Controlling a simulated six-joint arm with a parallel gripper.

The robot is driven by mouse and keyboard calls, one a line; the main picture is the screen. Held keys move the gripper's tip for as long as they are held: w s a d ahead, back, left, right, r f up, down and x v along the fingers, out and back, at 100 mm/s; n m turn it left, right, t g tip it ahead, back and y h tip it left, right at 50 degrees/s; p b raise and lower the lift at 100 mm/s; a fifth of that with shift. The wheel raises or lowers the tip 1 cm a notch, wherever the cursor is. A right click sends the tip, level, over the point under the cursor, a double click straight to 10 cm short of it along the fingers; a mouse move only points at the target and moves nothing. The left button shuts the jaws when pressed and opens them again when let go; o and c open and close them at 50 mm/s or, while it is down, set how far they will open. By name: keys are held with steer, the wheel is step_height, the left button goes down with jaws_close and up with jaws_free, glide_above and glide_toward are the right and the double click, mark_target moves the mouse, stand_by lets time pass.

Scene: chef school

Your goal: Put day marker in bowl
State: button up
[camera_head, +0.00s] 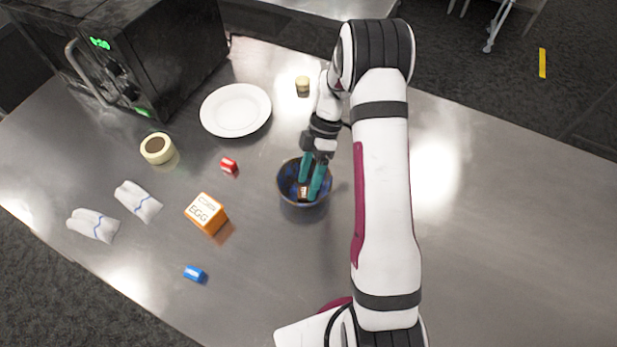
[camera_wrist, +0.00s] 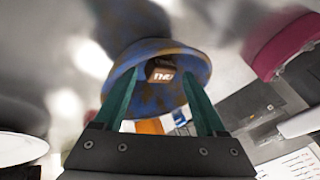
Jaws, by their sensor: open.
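A small dark brown block with white lettering, apparently the day marker (camera_head: 303,193), lies inside the blue and brown bowl (camera_head: 287,199). In the wrist view the marker (camera_wrist: 161,70) shows on the inner surface of the bowl (camera_wrist: 143,101), its lettering partly readable. My gripper (camera_head: 309,187) points down into the bowl with its teal fingers apart. In the wrist view the gripper (camera_wrist: 160,76) has a finger on each side of the marker, with visible gaps between. Part of the bowl is hidden behind the fingers.
An orange egg box (camera_head: 206,213), a red block (camera_head: 229,166) and a blue block (camera_head: 195,273) lie left of the bowl. A white plate (camera_head: 236,109), a round container (camera_head: 157,149), folded cloths (camera_head: 138,201) and a black microwave (camera_head: 150,50) stand farther off. The counter's right side is clear.

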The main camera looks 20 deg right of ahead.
step_height(320, 180, up, 7)
stand_by(0.6)
steer(key=s+a+r+m+t+h, duration=0.1)
steer(key=s+a+r+m, duration=0.2)
steer(key=s+r+m, duration=0.35)
steer(key=s+a+r+m+t+h, duration=0.1)
steer(key=s+a+r+m, duration=0.1)
steer(key=s+m, duration=0.5)
steer(key=s+a+r+m+t, duration=0.2)
steer(key=s+r+m, duration=0.2)
steer(key=s+m, duration=0.4)
steer(key=shift+m+h, duration=0.4)
steer(key=shift+m, duration=0.25)
